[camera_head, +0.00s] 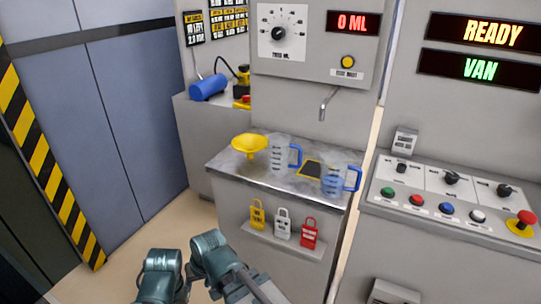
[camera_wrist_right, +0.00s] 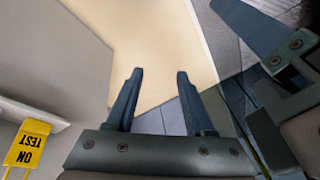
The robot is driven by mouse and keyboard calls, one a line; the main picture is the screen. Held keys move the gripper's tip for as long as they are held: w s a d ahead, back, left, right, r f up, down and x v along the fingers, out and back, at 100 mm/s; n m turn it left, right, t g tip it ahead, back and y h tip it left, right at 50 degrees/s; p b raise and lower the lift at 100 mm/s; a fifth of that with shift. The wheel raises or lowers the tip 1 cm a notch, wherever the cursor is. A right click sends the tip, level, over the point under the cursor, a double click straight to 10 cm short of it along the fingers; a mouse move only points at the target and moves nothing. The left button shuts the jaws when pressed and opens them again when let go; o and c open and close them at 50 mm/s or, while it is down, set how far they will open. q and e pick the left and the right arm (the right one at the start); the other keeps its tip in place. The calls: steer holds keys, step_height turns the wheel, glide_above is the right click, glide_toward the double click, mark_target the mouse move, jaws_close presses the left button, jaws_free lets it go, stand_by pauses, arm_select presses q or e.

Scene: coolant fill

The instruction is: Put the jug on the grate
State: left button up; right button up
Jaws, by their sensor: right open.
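Two clear measuring jugs with blue handles stand upright on the grey counter. The left jug (camera_head: 279,153) is beside the yellow funnel; the right jug (camera_head: 336,181) is near the counter's right front corner. The dark grate with yellow edging (camera_head: 309,168) lies between them, partly hidden by the right jug. My right gripper (camera_wrist_right: 160,73) is open and empty in its wrist view, over the floor and away from both jugs. Part of my left gripper (camera_wrist_right: 252,28) shows at that view's right edge; its opening cannot be judged.
A yellow funnel (camera_head: 249,145) sits at the counter's left. A spout (camera_head: 326,104) hangs above the counter under the panel reading 0 ML. Several coloured tags (camera_head: 282,224) hang on the counter front. A button console (camera_head: 450,205) stands to the right.

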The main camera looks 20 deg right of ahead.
steer(key=w+a+r+m+t+y, duration=0.25)
steer(key=w+r+m+t, duration=0.3)
steer(key=w, duration=0.35)
steer(key=w+d+r+m+t, duration=0.3)
steer(key=w+r+m+t, duration=0.1)
steer(key=r+m, duration=0.2)
steer(key=w+d+r+m+t, duration=0.4)
steer(key=w+r+m, duration=0.1)
steer(key=r+m, duration=0.15)
steer(key=d+r+m+t+h, duration=0.2)
steer(key=d+r+m+h, duration=0.1)
steer(key=d+m+h, duration=0.15)
steer(key=m+g+h, duration=0.7)
steer(key=m+h, duration=0.7)
steer(key=m, duration=1)
glide_toward(285, 156)
steer(key=d, duration=0.5)
steer(key=w+d, duration=0.1)
steer(key=d, duration=0.1)
steer(key=shift+d+r, duration=0.15)
steer(key=shift+d, duration=0.2)
steer(key=shift+w+d, duration=0.2)
